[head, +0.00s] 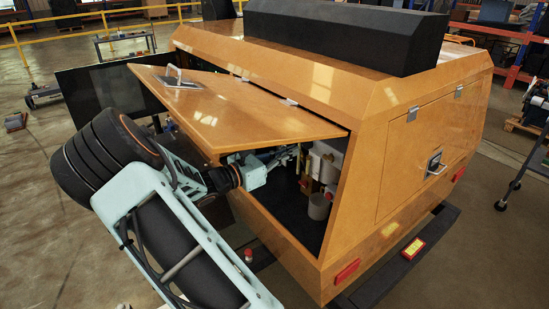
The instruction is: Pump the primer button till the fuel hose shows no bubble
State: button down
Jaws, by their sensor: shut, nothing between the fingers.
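My gripper (287,155) reaches into the open side compartment of the orange light tower housing (375,190). It is small and dark in this view, shut, with nothing visible in its fingers. I cannot make out the primer button or the fuel hose. I cannot tell whether any bubble shows, or whether my fingertips touch anything.
The orange door panel (235,105) is raised over the compartment, close above my wrist. A closed door with a latch (436,163) is on the right side. A dark step (400,262) with a yellow label runs along the base. Open floor lies at the lower right.

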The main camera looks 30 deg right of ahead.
aim_at(306, 145)
jog(key=shift+w+d, duration=0.1)
jog(key=shift+d, duration=1.4)
jog(key=shift+w+d, duration=0.15)
jog(key=shift+d, duration=0.8)
jog(key=shift+a, duration=0.1)
jog(key=shift+a+p, duration=0.5)
jog(key=shift+a, duration=0.15)
jog(key=s+a, duration=0.1)
jog(key=a, duration=1.1)
jog(key=shift+a, duration=0.35)
